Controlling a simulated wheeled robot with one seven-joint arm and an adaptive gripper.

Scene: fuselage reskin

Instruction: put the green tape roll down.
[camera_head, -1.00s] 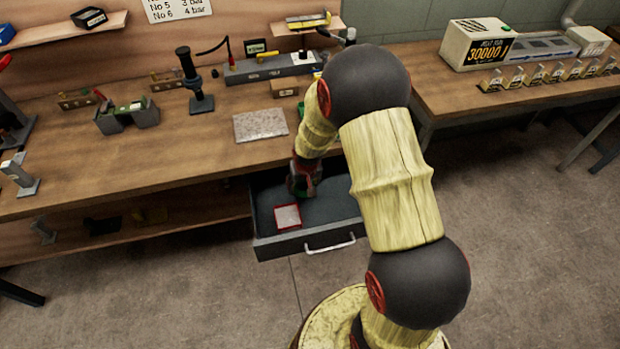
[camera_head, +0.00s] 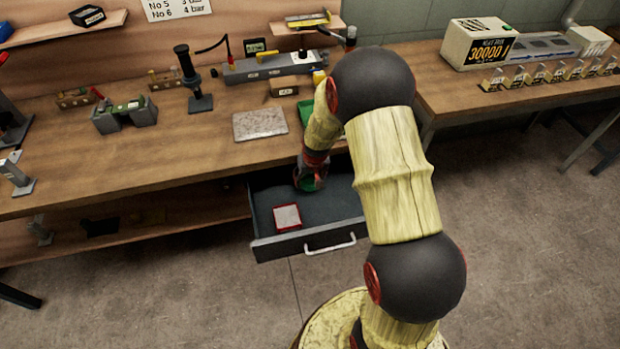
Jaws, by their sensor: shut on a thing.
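My gripper points down over the open drawer (camera_head: 268,246) under the workbench. It is shut on the tape roll. The fingers and most of the roll are small and partly hidden, so I cannot tell whether the roll touches the drawer floor.
A red-edged pale square item (camera_head: 287,216) lies in the drawer, left of my gripper. The drawer floor around it is clear. On the workbench (camera_head: 150,165) above are a grey plate (camera_head: 260,123) and a green tray (camera_head: 306,112), partly behind my arm.

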